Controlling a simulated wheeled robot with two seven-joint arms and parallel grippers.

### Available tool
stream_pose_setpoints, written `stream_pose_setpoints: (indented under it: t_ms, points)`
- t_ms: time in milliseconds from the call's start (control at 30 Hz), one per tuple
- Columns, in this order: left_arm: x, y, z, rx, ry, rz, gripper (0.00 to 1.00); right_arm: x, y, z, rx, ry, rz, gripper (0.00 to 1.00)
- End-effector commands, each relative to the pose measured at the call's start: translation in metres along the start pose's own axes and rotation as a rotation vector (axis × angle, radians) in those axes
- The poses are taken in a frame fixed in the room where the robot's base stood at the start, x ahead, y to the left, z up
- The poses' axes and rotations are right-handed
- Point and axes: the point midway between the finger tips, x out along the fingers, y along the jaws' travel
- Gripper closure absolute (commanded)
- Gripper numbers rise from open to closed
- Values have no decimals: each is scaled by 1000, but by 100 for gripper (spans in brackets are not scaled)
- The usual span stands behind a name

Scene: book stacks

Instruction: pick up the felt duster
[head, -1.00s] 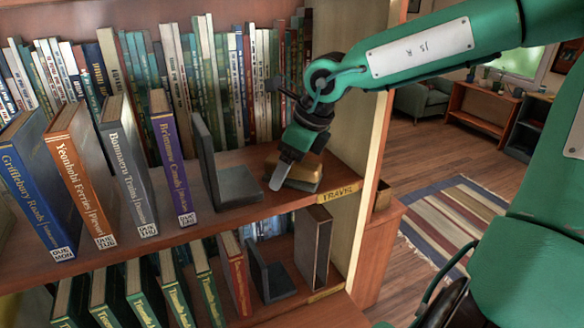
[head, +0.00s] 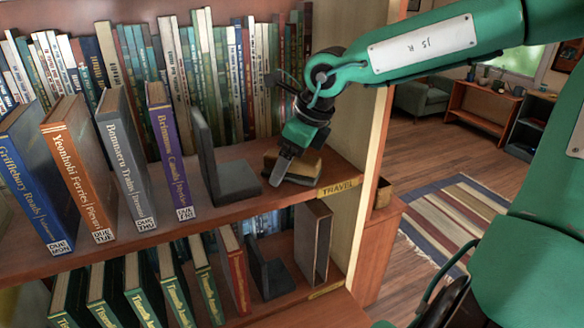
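The felt duster, a small tan block with a dark layer (head: 303,165), lies on the upper shelf near its front right corner, above the TRAVEL label. My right gripper (head: 281,168) reaches in from the right and points down at the duster's left front side. One finger shows in front of the duster and covers part of it. The other finger is hidden, so I cannot tell whether the gripper is open or closed on the duster. My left gripper is not in view.
A grey bookend (head: 222,165) stands just left of the duster. Upright books, including a purple one (head: 170,150), stand further left. A back row of books (head: 240,80) is behind the gripper. The shelf's side panel (head: 372,150) is close on the right.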

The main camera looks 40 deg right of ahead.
Motion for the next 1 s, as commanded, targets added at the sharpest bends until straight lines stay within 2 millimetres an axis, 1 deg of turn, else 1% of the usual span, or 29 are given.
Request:
stream_pose_setpoints:
  t_ms: [33,167,200,267,300,333,367,633,833,867,900,1000]
  points:
    - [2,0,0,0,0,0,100,1,0,0,0,-1,0,20]
    - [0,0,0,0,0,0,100,0,0,0,0,0,0,46]
    - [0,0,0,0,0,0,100,0,0,0,0,0,0,53]
    - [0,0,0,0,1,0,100,0,0,0,0,0,0,65]
    - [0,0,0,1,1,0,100,0,0,0,0,0,0,70]
    - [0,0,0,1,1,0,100,0,0,0,0,0,0,70]
    - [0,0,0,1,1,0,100,0,0,0,0,0,0,74]
    - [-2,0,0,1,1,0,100,-1,0,1,0,0,0,74]
    - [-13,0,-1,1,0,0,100,-6,0,3,1,1,0,74]
    - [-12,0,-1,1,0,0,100,-5,0,2,1,0,-1,74]
    - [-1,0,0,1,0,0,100,-3,0,1,0,-4,-2,74]
    - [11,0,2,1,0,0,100,-8,3,1,0,-5,-3,74]
